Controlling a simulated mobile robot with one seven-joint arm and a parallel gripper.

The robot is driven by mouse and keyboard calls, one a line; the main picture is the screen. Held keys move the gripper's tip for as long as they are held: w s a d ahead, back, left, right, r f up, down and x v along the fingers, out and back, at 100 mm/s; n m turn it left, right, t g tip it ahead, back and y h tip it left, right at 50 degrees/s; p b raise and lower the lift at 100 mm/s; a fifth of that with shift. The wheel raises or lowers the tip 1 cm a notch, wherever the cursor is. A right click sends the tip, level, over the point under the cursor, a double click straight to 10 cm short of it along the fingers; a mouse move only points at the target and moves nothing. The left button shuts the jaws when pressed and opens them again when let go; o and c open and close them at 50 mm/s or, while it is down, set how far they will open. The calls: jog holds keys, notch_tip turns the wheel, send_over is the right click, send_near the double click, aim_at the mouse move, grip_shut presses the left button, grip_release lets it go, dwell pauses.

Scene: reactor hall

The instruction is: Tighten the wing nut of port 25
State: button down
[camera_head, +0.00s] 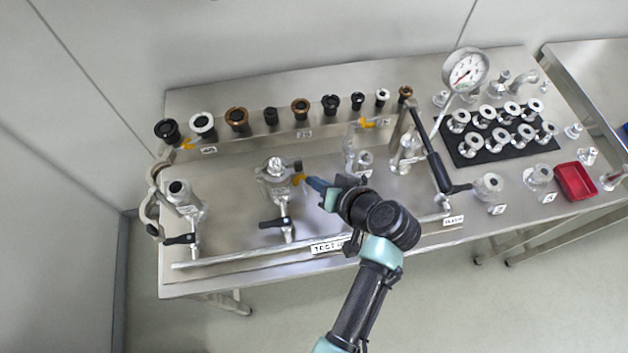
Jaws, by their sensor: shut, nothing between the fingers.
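A clamped port (275,169) stands left of the middle of the steel bench, with a dark clamp end on its right side. A yellow wing nut (298,180) sits at that right side. Other yellow pieces show at the back left (187,144) and near the middle back (368,123). The port number labels are too small to read, so I cannot confirm which port is 25.
A black-handled valve (281,222) stands in front of the clamped port. A row of dark, white and brown fittings (300,107) lines the back. A pressure gauge (465,72), a black mat (470,155) with several flanges and a red tray (574,182) stand at right.

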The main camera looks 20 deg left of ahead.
jog(key=shift+f, duration=0.15)
jog(key=y+b, duration=0.1)
jog(key=f+m+g+y+b, duration=0.1)
jog(key=b, duration=0.1)
jog(key=shift+w+d, duration=0.2)
jog(key=shift+d, duration=0.1)
jog(key=shift+w+d+f+b, duration=0.15)
jog(key=shift+f+b, duration=0.4)
jog(key=shift+b, duration=0.65)
jog(key=shift+f, duration=0.15)
jog(key=shift+f+b, duration=0.5)
jog(key=shift+b, duration=0.35)
jog(key=shift+f, duration=0.15)
dwell(0.3)
